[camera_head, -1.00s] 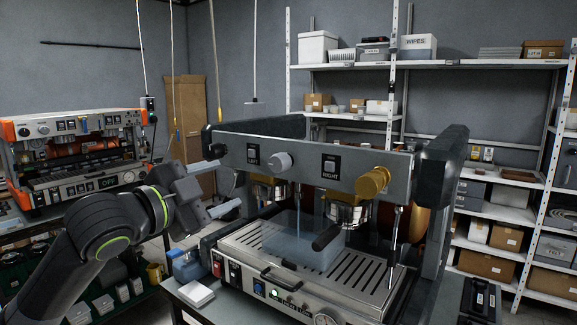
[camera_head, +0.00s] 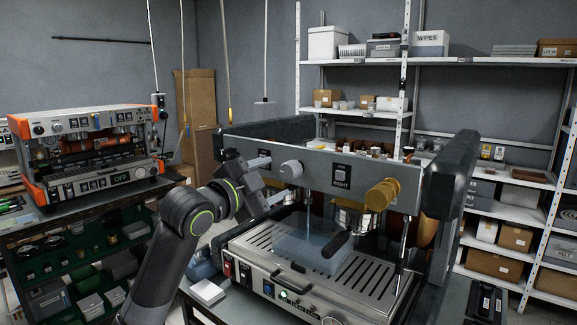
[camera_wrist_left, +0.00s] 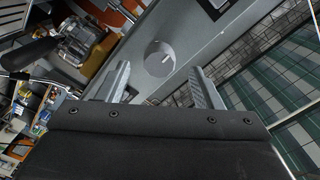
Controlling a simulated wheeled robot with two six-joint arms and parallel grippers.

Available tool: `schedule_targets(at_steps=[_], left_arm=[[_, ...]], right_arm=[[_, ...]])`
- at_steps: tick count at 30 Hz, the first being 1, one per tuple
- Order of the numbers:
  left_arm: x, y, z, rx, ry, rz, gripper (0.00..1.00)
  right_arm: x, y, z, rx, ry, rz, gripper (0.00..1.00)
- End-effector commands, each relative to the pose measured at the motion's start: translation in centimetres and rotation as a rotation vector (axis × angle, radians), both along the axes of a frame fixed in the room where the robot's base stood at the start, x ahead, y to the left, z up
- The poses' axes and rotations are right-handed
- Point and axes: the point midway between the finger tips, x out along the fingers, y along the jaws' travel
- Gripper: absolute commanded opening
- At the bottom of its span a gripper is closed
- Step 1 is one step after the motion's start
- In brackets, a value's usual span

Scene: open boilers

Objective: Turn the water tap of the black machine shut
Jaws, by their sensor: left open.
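The black machine (camera_head: 240,148) stands in the middle of the head view, with a wide grey front panel. A thin bluish stream (camera_head: 308,225) runs down into a clear tub (camera_head: 300,248) on the drip tray. My left gripper (camera_head: 272,180) is open in front of the panel, by the grey knob. In the left wrist view the grey knob (camera_wrist_left: 160,55) shows between and just beyond the open fingertips (camera_wrist_left: 160,70). My right gripper is not in view.
A black-handled portafilter (camera_head: 336,243) sticks out below the panel. A white block (camera_head: 207,292) lies at the counter's left front. An orange machine (camera_head: 85,135) stands on a separate bench at left. Shelves (camera_head: 455,62) with boxes stand behind.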

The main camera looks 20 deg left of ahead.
Motion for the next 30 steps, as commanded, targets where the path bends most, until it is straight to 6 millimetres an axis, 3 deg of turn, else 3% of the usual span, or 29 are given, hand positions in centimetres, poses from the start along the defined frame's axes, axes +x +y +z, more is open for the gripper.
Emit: schedule_targets(at_steps=[3, 10, 24, 30], left_arm=[[2.1, -0.9, 0.4, -0.004, 0.003, -0.002, 0.6], [5.0, -1.8, 0.2, -0.003, 0.002, -0.001, 0.6], [6.0, -2.2, 0.0, 0.001, 0.0, 0.0, 0.6], [6.0, -2.2, 0.0, 0.001, 0.0, 0.0, 0.35]], right_arm=[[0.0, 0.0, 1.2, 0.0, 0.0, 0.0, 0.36], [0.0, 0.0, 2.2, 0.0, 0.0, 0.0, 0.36], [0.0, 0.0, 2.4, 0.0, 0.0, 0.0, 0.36], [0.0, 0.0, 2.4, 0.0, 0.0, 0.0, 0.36]])
